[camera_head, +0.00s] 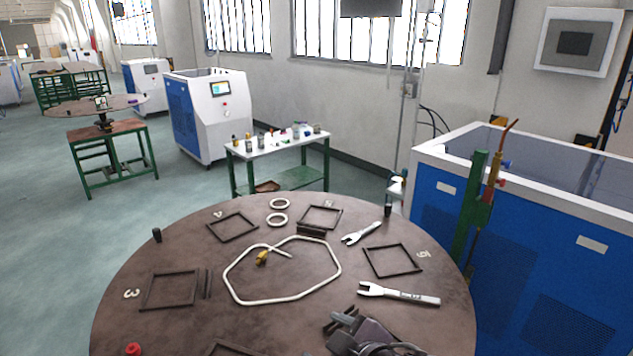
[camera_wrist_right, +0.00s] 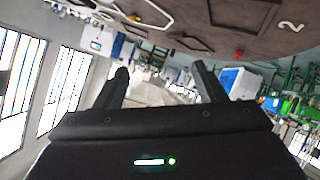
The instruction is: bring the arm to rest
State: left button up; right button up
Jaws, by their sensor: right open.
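My right gripper (camera_head: 345,322) shows at the bottom of the head view, over the near right part of the round brown table (camera_head: 190,235). In the right wrist view its two dark fingers (camera_wrist_right: 160,85) stand wide apart with nothing between them. The wrist picture is upside down, with the table along its top edge. My left gripper does not show in either view.
On the table lie a white hose loop (camera_head: 283,300), two wrenches (camera_head: 400,293) (camera_head: 361,234), white rings (camera_head: 277,219) and several dark square frames (camera_head: 232,227). A blue machine (camera_head: 560,250) stands close at the right. A white-topped bench (camera_head: 275,146) stands behind.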

jog(key=s+d+f+m+g+h, duration=0.7)
jog(key=s+d+f+m, duration=0.4)
jog(key=s+d+f, duration=0.55)
notch_tip(320, 180, down, 30)
jog(key=g+b, duration=0.1)
jog(key=b, duration=0.4)
jog(key=s+d+f+b, duration=0.2)
jog(key=s+f, duration=0.8)
jog(key=f, duration=0.2)
jog(key=s+d+f+g+b, duration=0.1)
jog(key=s+d+f+b, duration=0.1)
jog(key=s+f, duration=0.8)
notch_tip(320, 180, down, 2)
jog(key=shift+s+d+f+n+b, duration=0.15)
jog(key=shift+d+n+b, duration=0.1)
jog(key=shift+n+b, duration=0.2)
